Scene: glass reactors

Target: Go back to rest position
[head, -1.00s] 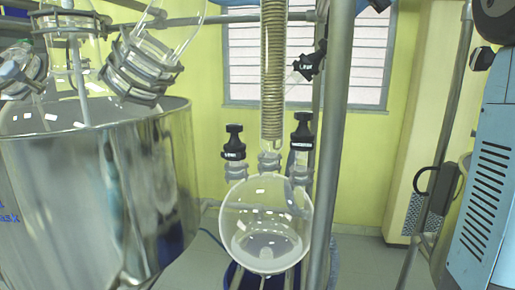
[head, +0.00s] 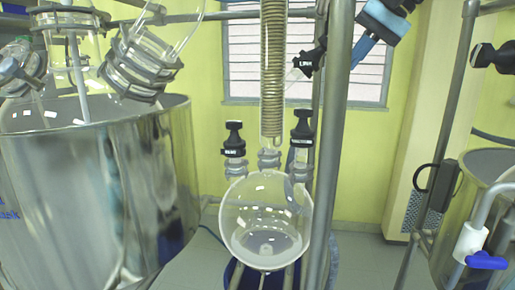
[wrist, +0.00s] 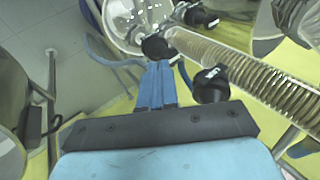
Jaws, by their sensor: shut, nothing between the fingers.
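My gripper (wrist: 157,66) shows in the wrist view with its blue fingers together and nothing between them. Its dark mounting plate and light blue body fill the bottom of that view. Past the fingertips lie a black stopper and the neck of the round glass flask (wrist: 124,22); I cannot tell the gap to them.
The round flask (head: 267,222) stands in the middle under a coiled condenser (head: 273,70), with black stoppers (head: 234,138) on its side necks. A metal pole (head: 338,120) rises beside it. A large steel vessel (head: 95,190) stands left. A blue-handled valve (head: 486,261) is at lower right.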

